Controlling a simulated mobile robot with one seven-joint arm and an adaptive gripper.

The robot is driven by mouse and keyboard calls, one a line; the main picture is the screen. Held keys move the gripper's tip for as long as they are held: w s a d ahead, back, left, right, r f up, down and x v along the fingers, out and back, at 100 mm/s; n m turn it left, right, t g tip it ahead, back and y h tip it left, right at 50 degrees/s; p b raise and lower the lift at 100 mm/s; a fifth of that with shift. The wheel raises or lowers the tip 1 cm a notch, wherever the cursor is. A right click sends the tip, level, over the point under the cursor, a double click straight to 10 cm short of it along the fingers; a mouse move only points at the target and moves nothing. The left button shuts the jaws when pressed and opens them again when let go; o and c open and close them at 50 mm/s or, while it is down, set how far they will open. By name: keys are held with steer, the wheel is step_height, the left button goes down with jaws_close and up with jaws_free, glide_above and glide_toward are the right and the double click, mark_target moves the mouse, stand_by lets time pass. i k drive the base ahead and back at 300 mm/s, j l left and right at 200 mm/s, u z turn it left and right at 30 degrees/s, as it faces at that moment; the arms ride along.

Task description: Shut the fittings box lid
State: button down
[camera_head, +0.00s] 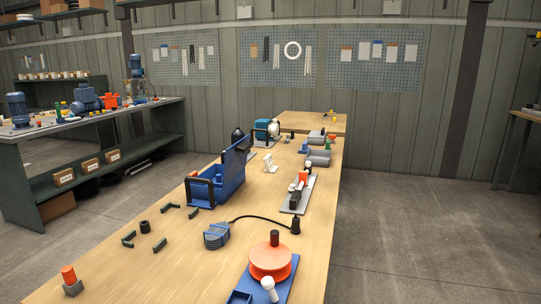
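A blue box (205,185), which I take to be the fittings box, stands on the long wooden table near its left edge. Its blue lid (235,160) stands raised on the right side of the box, so the box is open. A dark arched handle (199,179) shows at the near left end of the box. What lies inside is too small to tell. My gripper is not in this view, and no part of my arm shows near the box.
Several dark brackets (130,237) and a dark ring (145,226) lie in front of the box. A blue-grey block (216,235) with a black cable is nearer right. An orange wheel (270,261) on a blue base stands at the front. The floor (420,235) right of the table is clear.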

mark_target(236, 156)
steer(key=l, duration=1.25)
steer(key=i+l, duration=0.2)
steer(key=l, duration=0.15)
steer(key=i+l+u, duration=0.1)
steer(key=l, duration=0.3)
steer(key=i+l, duration=0.4)
steer(key=i, duration=0.35)
steer(key=i+l+u, duration=0.1)
steer(key=i, duration=0.35)
steer(key=i+l, duration=0.2)
steer(key=i, duration=0.25)
steer(key=i+j, duration=0.3)
